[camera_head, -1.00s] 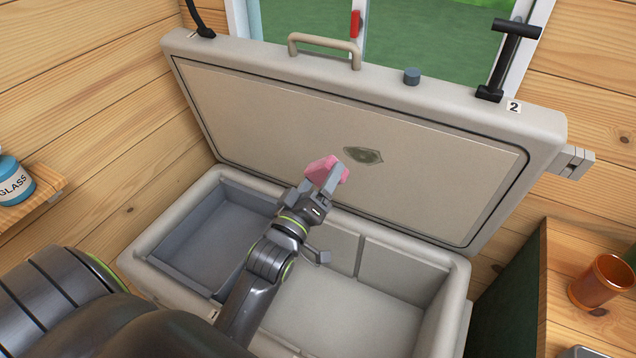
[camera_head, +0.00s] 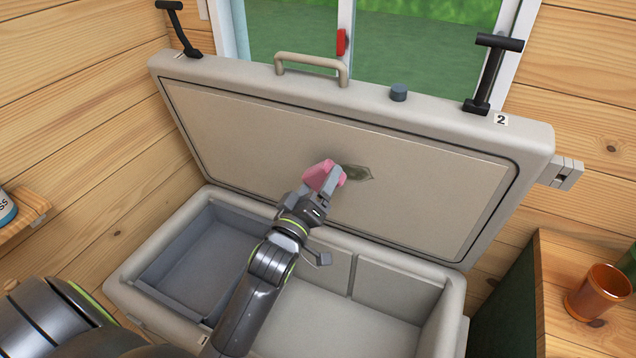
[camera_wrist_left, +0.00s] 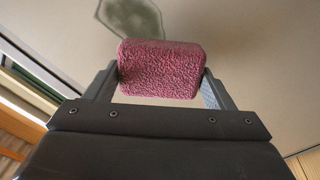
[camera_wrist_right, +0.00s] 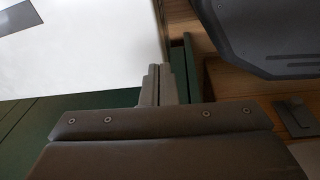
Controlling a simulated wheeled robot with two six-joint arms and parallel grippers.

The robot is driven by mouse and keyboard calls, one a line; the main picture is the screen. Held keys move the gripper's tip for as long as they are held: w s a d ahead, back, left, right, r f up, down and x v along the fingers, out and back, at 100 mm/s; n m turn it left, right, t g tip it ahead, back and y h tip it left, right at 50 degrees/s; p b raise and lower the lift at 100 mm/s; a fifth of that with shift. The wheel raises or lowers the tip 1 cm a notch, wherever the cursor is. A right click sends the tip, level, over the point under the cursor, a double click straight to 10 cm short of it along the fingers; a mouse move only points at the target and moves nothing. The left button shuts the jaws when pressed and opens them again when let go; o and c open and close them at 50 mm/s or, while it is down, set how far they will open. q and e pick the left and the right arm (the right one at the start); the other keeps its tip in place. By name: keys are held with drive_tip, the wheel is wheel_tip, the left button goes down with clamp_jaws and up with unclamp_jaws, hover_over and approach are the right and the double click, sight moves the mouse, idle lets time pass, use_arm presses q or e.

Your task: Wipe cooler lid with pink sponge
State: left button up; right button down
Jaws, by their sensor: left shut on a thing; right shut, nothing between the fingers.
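The cooler lid (camera_head: 250,125) stands open, its inner face tilted toward me. A dark greenish stain (camera_head: 357,172) is on the lid's inner face; it also shows at the top of the left wrist view (camera_wrist_left: 130,17). My left gripper (camera_head: 326,181) is shut on the pink sponge (camera_head: 318,175), just left of the stain and partly overlapping its edge in the head view. In the left wrist view the sponge (camera_wrist_left: 160,70) sits between both fingers, close to the lid; I cannot tell whether it touches. My right gripper (camera_wrist_right: 158,85) is shut and empty, seen only in its wrist view.
The cooler's open body (camera_head: 455,300) lies below the lid, with a grey tray (camera_head: 160,297) at its left. An orange cup (camera_head: 597,292) stands on a wooden surface at right. A wooden shelf (camera_head: 25,217) is at left. A window is behind the lid.

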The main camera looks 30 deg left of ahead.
use_arm(q)
drive_tip(key=shift+w+r, duration=0.2)
drive_tip(key=shift+w, duration=0.9)
